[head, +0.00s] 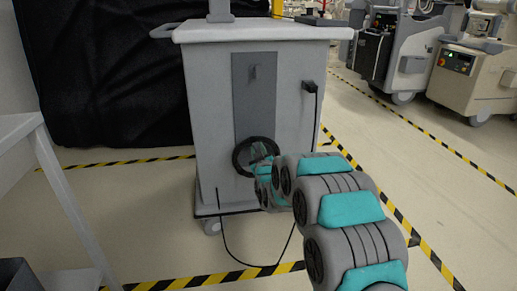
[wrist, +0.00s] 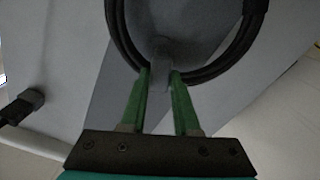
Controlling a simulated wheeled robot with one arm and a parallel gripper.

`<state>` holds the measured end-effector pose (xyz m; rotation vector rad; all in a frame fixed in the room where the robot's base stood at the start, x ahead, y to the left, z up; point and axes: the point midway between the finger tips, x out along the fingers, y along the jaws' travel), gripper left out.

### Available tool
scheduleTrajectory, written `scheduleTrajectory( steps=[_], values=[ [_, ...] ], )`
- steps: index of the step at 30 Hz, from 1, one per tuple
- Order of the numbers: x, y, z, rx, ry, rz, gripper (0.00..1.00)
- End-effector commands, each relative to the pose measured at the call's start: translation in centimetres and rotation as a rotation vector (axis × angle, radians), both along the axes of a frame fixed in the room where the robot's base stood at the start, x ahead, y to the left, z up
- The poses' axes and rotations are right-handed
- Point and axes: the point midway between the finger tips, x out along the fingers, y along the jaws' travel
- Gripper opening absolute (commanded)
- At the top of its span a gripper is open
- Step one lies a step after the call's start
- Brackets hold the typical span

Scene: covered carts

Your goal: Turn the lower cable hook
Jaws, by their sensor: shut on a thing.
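The grey cart (head: 205,110) has a dark grey panel (head: 253,115) on its front. The upper cable hook (head: 252,72) is at the panel's top and is bare. A coiled black cable (head: 238,157) hangs lower on the panel; the coil (wrist: 232,55) also shows in the wrist view. The lower cable hook (wrist: 160,48) is a grey piece inside the coil. My gripper (wrist: 161,78) has its green fingers on either side of the hook's end and is shut on it. In the head view my arm hides most of the lower hook and fingertips.
A black plug (head: 309,87) sits on the cart's right side, with cable trailing to the floor. A white table (head: 22,125) stands at the left. Other machines (head: 478,75) stand at the back right. Yellow-black tape (head: 175,160) marks the open floor.

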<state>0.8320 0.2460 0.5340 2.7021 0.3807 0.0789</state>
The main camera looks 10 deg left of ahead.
Motion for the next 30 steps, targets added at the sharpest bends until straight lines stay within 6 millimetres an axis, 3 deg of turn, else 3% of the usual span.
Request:
scheduleTrajectory(
  steps=[30],
  values=[
    [-0.2,0.8,-1.7,-0.932,-0.271,-0.001,0.00]
  ],
)
